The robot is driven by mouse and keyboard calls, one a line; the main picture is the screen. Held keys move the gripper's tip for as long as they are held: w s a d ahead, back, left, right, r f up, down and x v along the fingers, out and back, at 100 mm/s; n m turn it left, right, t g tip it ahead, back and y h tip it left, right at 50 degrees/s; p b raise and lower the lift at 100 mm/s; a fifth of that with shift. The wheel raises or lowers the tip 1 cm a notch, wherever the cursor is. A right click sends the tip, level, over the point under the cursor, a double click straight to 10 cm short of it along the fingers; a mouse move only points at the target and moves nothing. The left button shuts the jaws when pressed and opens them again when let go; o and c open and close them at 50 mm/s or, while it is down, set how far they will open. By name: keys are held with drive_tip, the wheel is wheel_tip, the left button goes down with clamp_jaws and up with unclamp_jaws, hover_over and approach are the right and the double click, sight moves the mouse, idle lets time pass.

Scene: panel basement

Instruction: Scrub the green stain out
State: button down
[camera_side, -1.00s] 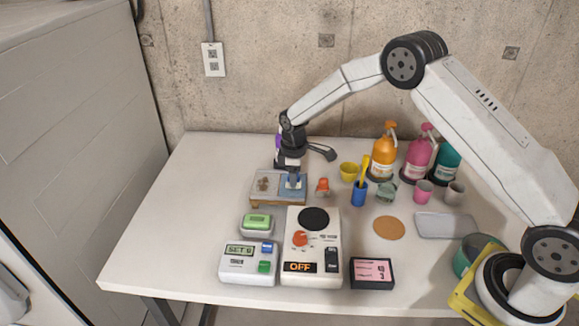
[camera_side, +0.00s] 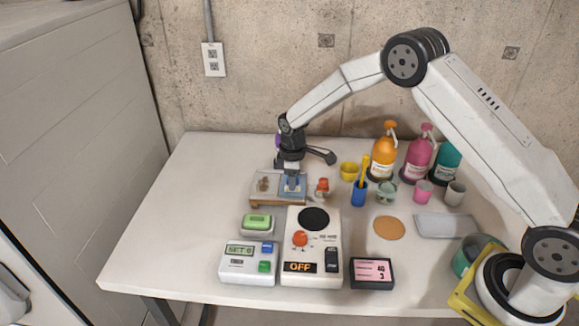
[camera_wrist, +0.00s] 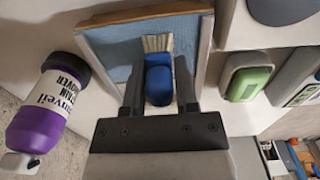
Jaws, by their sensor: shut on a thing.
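My gripper (camera_wrist: 158,108) is shut on a blue brush (camera_wrist: 159,84) with pale bristles. In the wrist view the bristles lie over a blue cloth patch (camera_wrist: 112,42) on a wooden-edged board. In the side view my gripper (camera_side: 291,178) is low over the blue patch (camera_side: 299,193) on the right half of the board (camera_side: 277,203). The left half is pale with brown marks (camera_side: 263,184). I see no green stain; the brush and gripper cover part of the blue patch. A purple stain remover bottle (camera_wrist: 40,112) stands behind, mostly hidden in the side view.
A green block (camera_side: 257,220) in a dish, a timer box (camera_side: 248,263) and a scale-like device (camera_side: 313,250) reading OFF stand in front. Small cups, a blue holder (camera_side: 359,194) and orange, pink and teal bottles are right. The table's left side is clear.

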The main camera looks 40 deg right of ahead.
drive_tip(key=shift+w+a, duration=0.85)
drive_tip(key=shift+a, duration=0.1)
wheel_tip(320, 180, up, 8)
drive_tip(key=shift+s+d, duration=0.1)
idle(0.4)
